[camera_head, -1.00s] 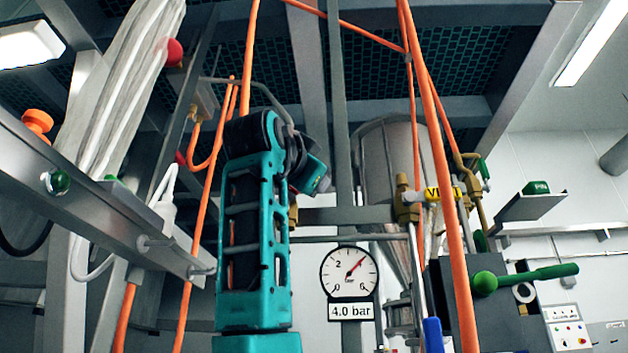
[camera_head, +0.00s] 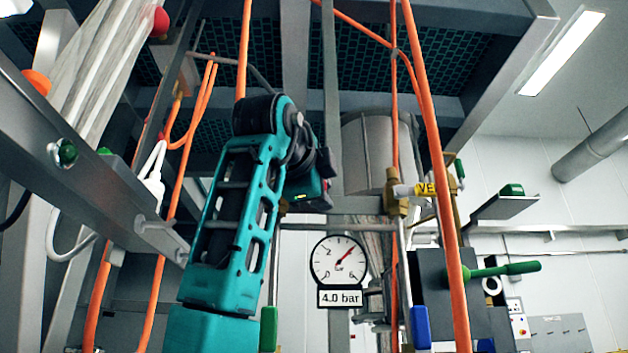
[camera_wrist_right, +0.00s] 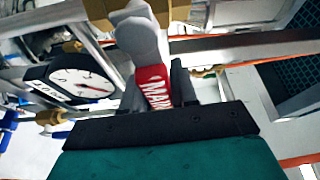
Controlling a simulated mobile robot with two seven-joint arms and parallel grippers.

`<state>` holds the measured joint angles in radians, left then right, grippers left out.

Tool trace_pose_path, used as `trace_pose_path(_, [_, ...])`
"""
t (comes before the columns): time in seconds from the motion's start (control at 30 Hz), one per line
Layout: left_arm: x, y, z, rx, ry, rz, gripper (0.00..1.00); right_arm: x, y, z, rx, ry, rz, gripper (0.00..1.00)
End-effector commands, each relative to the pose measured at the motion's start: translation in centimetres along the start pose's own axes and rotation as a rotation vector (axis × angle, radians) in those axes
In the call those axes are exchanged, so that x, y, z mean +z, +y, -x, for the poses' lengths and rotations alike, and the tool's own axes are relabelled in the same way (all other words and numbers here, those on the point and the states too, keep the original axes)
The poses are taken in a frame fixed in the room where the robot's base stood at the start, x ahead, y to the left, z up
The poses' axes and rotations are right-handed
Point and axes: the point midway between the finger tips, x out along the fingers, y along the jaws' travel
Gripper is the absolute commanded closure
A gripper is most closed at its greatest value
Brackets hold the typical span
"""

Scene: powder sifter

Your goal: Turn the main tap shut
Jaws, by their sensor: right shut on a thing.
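The main tap shows in the right wrist view as a lever (camera_wrist_right: 154,84) with a red sleeve lettered in white, partly covered, starting "MA". Its grey upper part runs up to a brass body (camera_wrist_right: 130,14). My right gripper (camera_wrist_right: 158,80) is shut on the red sleeve, with one dark finger on each side. In the head view my teal right arm rises at the centre left, and its wrist (camera_head: 308,180) hides the tap and fingers. My left gripper is in neither view.
A round gauge (camera_head: 338,262) hangs over a "4.0 bar" plate, its needle pointing up right. A yellow-labelled valve lever (camera_head: 425,189) is to its right. Orange hoses (camera_head: 432,120) hang close around my arm. A grey beam (camera_head: 80,165) crosses at left; a green-handled lever (camera_head: 505,270) is at right.

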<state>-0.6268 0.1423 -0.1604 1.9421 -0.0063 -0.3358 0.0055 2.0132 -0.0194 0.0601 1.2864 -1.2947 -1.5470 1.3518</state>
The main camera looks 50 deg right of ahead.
Motion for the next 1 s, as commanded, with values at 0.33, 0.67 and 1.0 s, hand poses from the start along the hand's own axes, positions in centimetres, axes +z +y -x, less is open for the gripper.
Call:
trace_pose_path(0.33, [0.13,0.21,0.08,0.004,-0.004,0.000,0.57,0.09,0.54,0.02,0.028,-0.005,-0.067,1.00])
trace_pose_path(0.67, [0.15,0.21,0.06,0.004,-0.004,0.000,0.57,0.08,0.59,0.01,0.031,-0.005,-0.071,1.00])
trace_pose_path(1.0, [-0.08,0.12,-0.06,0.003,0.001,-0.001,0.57,0.06,0.56,0.00,0.029,-0.004,-0.069,0.51])
